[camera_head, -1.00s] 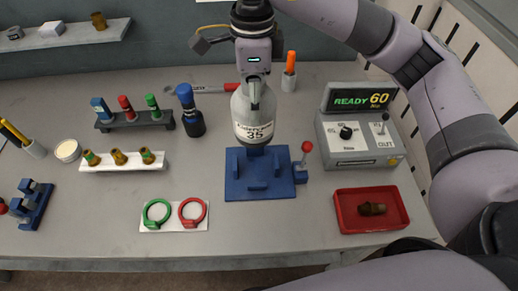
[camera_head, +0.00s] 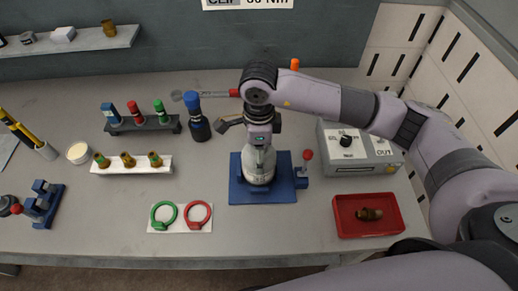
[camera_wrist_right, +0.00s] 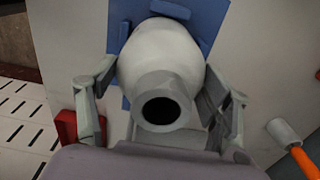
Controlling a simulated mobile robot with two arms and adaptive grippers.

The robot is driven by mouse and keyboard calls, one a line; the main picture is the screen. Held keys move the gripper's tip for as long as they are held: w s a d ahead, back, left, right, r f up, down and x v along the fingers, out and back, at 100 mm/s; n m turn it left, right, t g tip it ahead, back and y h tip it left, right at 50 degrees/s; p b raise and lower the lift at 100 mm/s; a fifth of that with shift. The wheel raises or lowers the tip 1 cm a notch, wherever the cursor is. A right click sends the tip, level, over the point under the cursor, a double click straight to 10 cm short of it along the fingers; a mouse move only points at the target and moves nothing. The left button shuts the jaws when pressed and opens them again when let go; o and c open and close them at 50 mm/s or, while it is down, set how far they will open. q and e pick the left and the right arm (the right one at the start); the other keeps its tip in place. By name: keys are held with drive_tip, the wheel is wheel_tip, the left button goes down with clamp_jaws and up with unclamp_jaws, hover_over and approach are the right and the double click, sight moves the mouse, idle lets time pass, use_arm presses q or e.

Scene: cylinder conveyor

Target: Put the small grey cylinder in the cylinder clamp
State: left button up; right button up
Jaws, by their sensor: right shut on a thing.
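The small grey cylinder (camera_head: 260,170) is upright over the middle of the blue cylinder clamp (camera_head: 236,190). It looks low between the clamp's blocks, but I cannot tell whether its bottom touches the base. My right gripper (camera_head: 260,144) is above and around the cylinder's upper part, shut on it. In the right wrist view the fingers (camera_wrist_right: 158,78) lie on both sides of the pale cylinder (camera_wrist_right: 160,50), with its dark open neck facing the camera. The clamp's lever with a red knob (camera_head: 307,155) stands at its right. My left gripper is out of view.
A grey control box (camera_head: 362,155) and a red tray (camera_head: 343,222) with a brown fitting stand to the right. Green and red rings (camera_head: 163,213) lie at front left. A dark blue-capped bottle (camera_head: 197,125) stands left behind the clamp.

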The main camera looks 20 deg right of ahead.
drive_tip(key=shift+f, duration=0.15)
drive_tip(key=shift+a, duration=0.1)
drive_tip(key=shift+f, duration=0.15)
drive_tip(key=o, duration=2)
